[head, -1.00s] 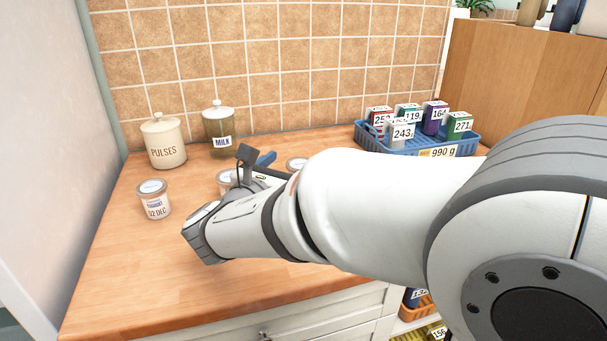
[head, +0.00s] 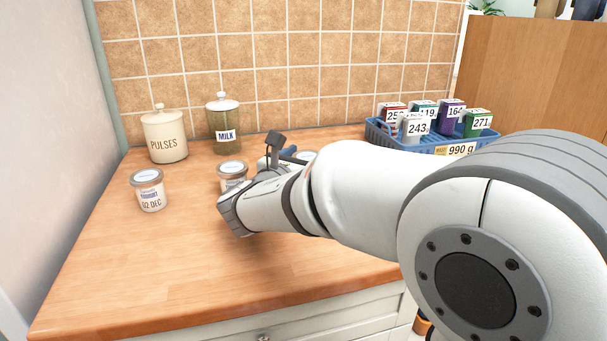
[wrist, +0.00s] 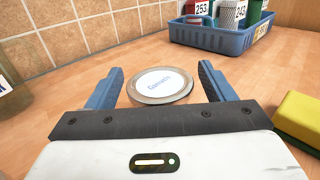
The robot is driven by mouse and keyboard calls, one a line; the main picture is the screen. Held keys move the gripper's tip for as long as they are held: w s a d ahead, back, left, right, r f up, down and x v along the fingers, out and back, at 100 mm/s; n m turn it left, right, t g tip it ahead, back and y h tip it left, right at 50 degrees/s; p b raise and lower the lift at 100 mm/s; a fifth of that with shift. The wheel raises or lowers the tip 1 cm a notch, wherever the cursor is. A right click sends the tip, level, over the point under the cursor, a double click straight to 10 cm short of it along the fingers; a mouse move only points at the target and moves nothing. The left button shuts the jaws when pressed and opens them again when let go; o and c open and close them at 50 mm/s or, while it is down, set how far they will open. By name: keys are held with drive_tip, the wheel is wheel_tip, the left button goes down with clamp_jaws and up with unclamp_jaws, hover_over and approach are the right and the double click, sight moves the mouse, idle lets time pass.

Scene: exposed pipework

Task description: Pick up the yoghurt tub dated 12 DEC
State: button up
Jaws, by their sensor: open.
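Three yoghurt tubs with pale lids stand on the wooden worktop. The left tub (head: 149,190) faces me in the head view; its date ends in DEC, and its first digit is hard to read. The middle tub (head: 232,172) is partly covered by my arm. The third tub (head: 305,155) shows only a bit of its lid behind my arm. In the wrist view a tub's round lid (wrist: 161,84) lies between and just ahead of my open blue fingers; it seems to be the third tub. Its date is hidden. My gripper (wrist: 161,69) holds nothing.
A PULSES jar (head: 164,137) and a MILK jar (head: 223,124) stand at the back left. A blue basket (head: 385,137) of numbered cartons is at the back right. A yellow block (wrist: 300,118) lies right of my gripper. The front left worktop is clear.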

drive_tip(key=shift+w+d, duration=0.25)
drive_tip(key=shift+w, duration=0.15)
drive_tip(key=shift+c, duration=0.2)
drive_tip(key=c, duration=0.9)
drive_tip(key=shift+r, duration=0.15)
drive_tip(key=shift+c, duration=0.2)
